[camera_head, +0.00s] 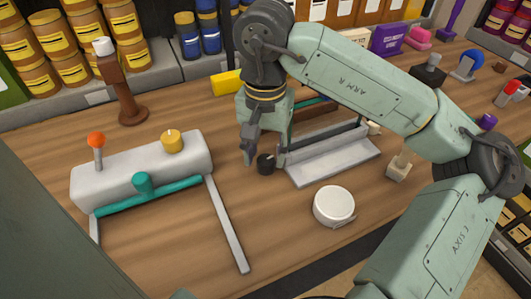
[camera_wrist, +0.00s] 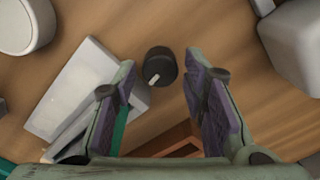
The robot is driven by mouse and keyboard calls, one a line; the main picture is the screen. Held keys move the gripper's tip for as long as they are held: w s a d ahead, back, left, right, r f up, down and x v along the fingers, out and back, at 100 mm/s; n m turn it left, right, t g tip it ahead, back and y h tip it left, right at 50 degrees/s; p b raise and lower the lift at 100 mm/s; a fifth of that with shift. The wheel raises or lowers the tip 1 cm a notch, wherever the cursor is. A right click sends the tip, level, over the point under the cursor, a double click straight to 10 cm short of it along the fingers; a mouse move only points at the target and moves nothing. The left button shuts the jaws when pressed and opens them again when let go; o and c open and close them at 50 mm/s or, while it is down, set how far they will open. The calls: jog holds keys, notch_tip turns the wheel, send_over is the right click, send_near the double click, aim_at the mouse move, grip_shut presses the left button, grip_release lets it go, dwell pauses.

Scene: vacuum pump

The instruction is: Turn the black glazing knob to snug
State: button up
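The black knob (camera_head: 265,163) sits low at the left end of a pale grey tray-like fixture (camera_head: 335,155). In the wrist view the knob (camera_wrist: 161,62) is round and dark, with a white pointer mark aimed to the lower left. My gripper (camera_head: 264,147) points down over the knob in the head view. In the wrist view my gripper (camera_wrist: 161,82) is open, its two purple-padded fingers apart with the knob showing in the gap near the tips. I see no contact with the knob; the exact height above it is hard to tell.
A white fixture (camera_head: 140,175) with a teal bar, orange-topped lever and yellow knob stands left. A round white container (camera_head: 333,206) lies in front of the tray. A brown post (camera_head: 128,90) stands behind left. Jars line the back shelves. Bare wooden counter lies between the fixtures.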

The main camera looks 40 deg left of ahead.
jog(key=shift+f, duration=1.1)
jog(key=c, duration=0.9)
jog(key=shift+o, duration=0.2)
